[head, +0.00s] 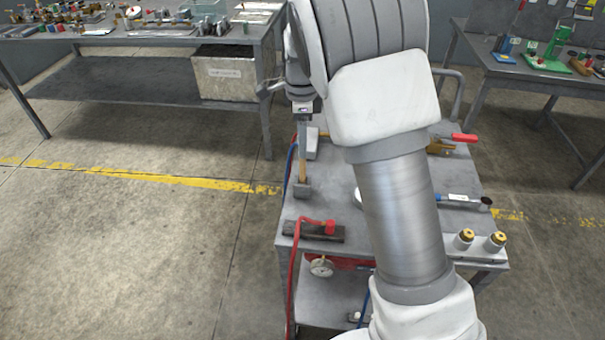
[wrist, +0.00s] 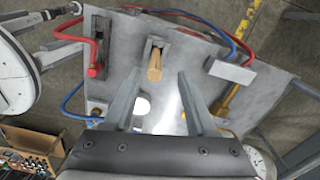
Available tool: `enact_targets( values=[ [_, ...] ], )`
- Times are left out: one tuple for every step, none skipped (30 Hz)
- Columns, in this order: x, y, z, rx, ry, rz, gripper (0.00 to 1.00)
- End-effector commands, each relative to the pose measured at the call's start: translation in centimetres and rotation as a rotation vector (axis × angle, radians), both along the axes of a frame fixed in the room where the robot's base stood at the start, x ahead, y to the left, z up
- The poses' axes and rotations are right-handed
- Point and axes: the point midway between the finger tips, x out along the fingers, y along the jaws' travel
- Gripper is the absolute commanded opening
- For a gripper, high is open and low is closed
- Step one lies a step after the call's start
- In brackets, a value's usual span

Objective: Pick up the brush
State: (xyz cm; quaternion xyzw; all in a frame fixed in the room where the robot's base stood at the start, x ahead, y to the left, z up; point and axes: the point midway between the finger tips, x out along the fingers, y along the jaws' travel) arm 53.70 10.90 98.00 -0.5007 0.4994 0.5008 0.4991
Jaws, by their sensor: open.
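A wooden-handled tool with a grey block-shaped head, which may be the brush, lies on the grey cart top; its handle (head: 303,172) points away from me in the head view. In the wrist view its wooden handle (wrist: 155,68) lies ahead of and between my fingertips. My gripper (wrist: 159,76) is open and empty, above the cart. In the head view my gripper (head: 303,130) hangs over the cart's left side. Another brush-like tool (head: 463,200), with a blue part and a dark round end, lies at the cart's right. I cannot tell for sure which is the brush.
A dark bar with a red hose (head: 318,231) lies at the cart's front left. A grey block (wrist: 230,70) with a brass rod is beside the wooden handle. Two grey fittings (head: 480,241) stand front right. Cluttered workbenches stand behind; my arm hides the cart's middle.

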Motion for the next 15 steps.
enact_targets(
  values=[
    [-0.1, 0.0, -0.9, 0.000, 0.003, 0.000, 0.57],
    [-0.1, 0.0, -1.2, 0.000, 0.002, 0.000, 0.57],
    [0.0, 0.0, -1.5, 0.000, 0.001, 0.000, 0.57],
    [0.0, 0.0, -1.7, 0.000, 0.001, 0.000, 0.57],
    [0.0, 0.0, -1.8, 0.000, 0.001, 0.000, 0.57],
    [0.0, 0.0, -2.0, 0.000, 0.001, 0.000, 0.57],
    [-0.1, 0.0, -2.2, 0.000, 0.001, 0.000, 0.57],
    [-0.1, 0.0, -2.4, 0.000, 0.001, 0.000, 0.57],
    [-0.2, 0.0, -2.8, 0.000, 0.001, 0.000, 0.57],
    [-0.4, -0.1, -3.3, -0.001, 0.002, 0.000, 0.57],
    [-0.5, -0.1, -3.8, -0.001, 0.004, 0.000, 0.57],
    [-0.6, -0.1, -4.4, -0.001, 0.003, 0.000, 0.57],
    [-0.8, -0.1, -4.9, -0.001, 0.003, 0.000, 0.57],
    [-0.9, -0.1, -5.3, -0.001, 0.004, 0.000, 0.57],
    [-0.8, -0.1, -5.9, -0.001, 0.002, 0.000, 0.57]
  ],
)
